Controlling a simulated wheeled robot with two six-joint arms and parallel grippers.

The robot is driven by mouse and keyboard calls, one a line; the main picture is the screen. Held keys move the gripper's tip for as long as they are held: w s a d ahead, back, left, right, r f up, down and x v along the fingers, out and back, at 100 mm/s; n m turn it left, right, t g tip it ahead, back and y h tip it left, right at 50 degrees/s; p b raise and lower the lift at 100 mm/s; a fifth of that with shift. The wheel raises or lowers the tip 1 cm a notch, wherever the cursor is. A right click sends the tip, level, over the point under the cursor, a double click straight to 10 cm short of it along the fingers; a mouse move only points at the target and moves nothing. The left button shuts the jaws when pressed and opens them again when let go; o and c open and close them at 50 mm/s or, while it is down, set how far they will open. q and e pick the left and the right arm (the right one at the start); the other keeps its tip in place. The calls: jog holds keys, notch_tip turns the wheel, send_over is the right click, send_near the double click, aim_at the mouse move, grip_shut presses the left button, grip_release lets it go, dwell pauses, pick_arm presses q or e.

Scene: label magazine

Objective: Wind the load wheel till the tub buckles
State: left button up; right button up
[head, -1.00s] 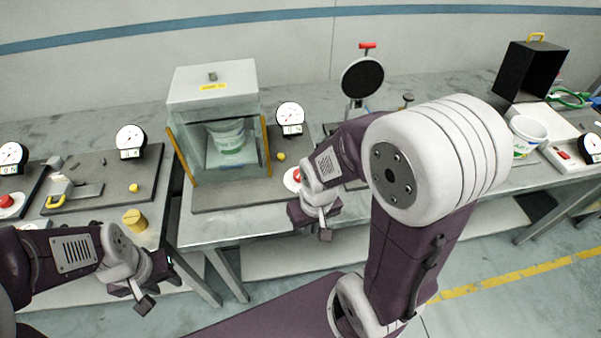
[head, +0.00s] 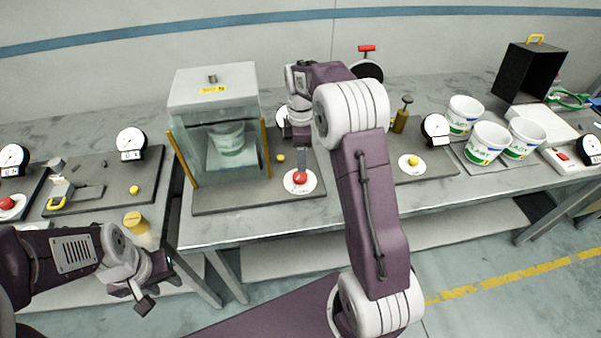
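A black disc with a red crank handle, which looks like the load wheel (head: 373,71), stands behind the bench's middle plate; my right arm hides much of it. A white tub with a green label (head: 229,139) stands upright inside a clear-walled chamber (head: 211,85); I see no buckling. My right gripper (head: 304,159) points down, close above or behind a red button on a white disc (head: 300,179); its fingers are too small to read, and it does not touch the wheel. My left gripper (head: 143,294) hangs low at the left, in front of the bench, with nothing visible in it.
Several white tubs (head: 488,138) stand on a tray at the right, near a dial gauge (head: 436,129) and a black box (head: 530,70). Another dial gauge (head: 131,142) and a yellow cylinder (head: 135,221) are at the left. The bench front edge is clear between the arms.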

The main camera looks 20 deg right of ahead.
aim_at(300, 175)
jog(key=shift+s+a+f, duration=0.1)
jog(key=shift+f, duration=0.25)
notch_tip(300, 175, down, 8)
jog(key=shift+f+p, duration=0.15)
jog(key=shift+p, duration=0.15)
jog(key=c, duration=1.4)
